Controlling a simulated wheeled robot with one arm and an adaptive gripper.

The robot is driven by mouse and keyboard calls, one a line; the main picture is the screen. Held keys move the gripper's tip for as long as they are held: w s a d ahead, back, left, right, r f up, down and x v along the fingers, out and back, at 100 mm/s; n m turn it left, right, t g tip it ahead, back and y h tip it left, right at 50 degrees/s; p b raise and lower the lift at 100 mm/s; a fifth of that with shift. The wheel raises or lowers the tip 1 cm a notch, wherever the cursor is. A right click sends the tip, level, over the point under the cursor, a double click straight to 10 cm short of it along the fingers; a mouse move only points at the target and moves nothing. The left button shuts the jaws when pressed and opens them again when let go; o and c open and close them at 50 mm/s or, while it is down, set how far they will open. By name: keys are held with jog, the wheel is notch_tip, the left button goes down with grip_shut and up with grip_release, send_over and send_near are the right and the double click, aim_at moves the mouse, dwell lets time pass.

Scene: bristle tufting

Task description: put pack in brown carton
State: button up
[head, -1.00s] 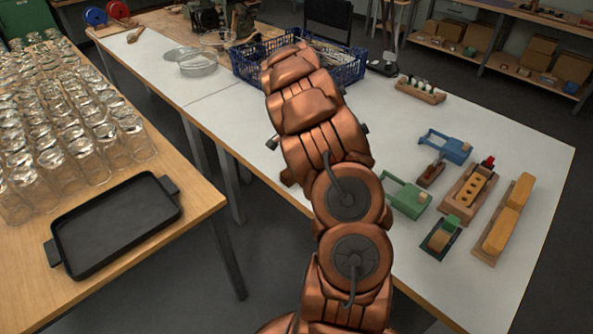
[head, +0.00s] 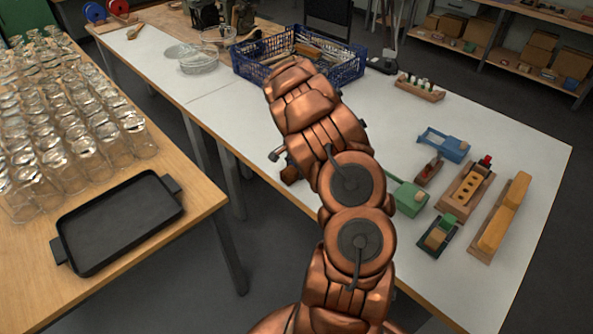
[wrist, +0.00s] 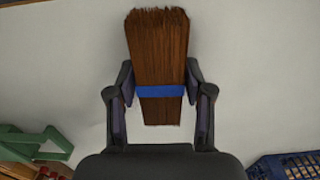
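The pack (wrist: 160,55) is a brown bristle bundle with a blue band, lying on the white table top in the wrist view. My gripper (wrist: 160,85) is over it, one dark finger on each side, close to its sides near the band. The fingers look open, with slim gaps at most; firm contact is not visible. In the head view my copper arm hides most of the gripper, and a small brown end of the pack (head: 289,174) shows to the left of it. I cannot pick out the brown carton on the tables.
A blue crate (head: 345,78) with tools stands beyond my arm. A black tray (head: 118,222) and several glasses are on the left table. Cardboard boxes (head: 536,52) sit on back shelves.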

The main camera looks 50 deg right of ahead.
grip_shut()
jog(key=shift+r, duration=0.1)
